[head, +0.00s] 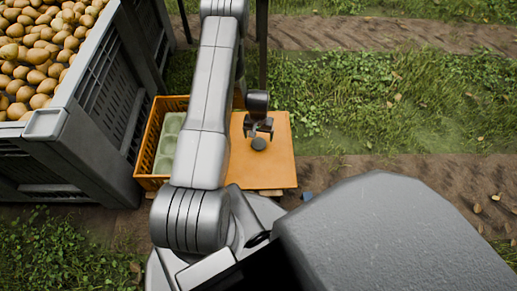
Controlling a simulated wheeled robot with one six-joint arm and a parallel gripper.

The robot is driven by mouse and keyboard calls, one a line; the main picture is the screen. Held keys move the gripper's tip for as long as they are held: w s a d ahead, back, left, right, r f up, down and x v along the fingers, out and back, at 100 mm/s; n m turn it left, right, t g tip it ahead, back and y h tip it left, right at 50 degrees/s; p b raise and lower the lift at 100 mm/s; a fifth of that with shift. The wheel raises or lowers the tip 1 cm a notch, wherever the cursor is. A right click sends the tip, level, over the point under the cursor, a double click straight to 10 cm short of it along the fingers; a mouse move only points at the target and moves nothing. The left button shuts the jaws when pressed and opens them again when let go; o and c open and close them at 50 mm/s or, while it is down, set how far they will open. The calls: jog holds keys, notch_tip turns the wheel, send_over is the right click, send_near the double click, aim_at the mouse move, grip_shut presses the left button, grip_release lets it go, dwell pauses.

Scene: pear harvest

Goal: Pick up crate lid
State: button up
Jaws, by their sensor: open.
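The crate lid (279,170) is a flat orange panel lying to the right of the orange crate (146,150), with a dark round knob (259,144) near its middle. My arm hides part of the lid's left side and part of the crate. My gripper (259,135) points down over the lid, at the knob's far side in the picture. It is open, and its dark fingers are just above or beside the knob; I cannot tell whether they touch it. A pale green tray (168,142) with hollows sits inside the crate.
A large grey bin (105,75) full of pears (40,50) stands at the left, close to the crate. Wooden slats show under the lid's near edge. Grass (400,95) and a bare dirt strip lie open to the right. A few pears (477,208) lie on the ground at the far right.

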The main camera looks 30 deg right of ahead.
aim_at(259, 144)
notch_tip(259, 144, down, 6)
jog(key=b, duration=0.2)
jog(key=shift+b, duration=0.3)
jog(key=c, duration=1.3)
jog(key=shift+o, duration=0.2)
jog(key=shift+r, duration=0.1)
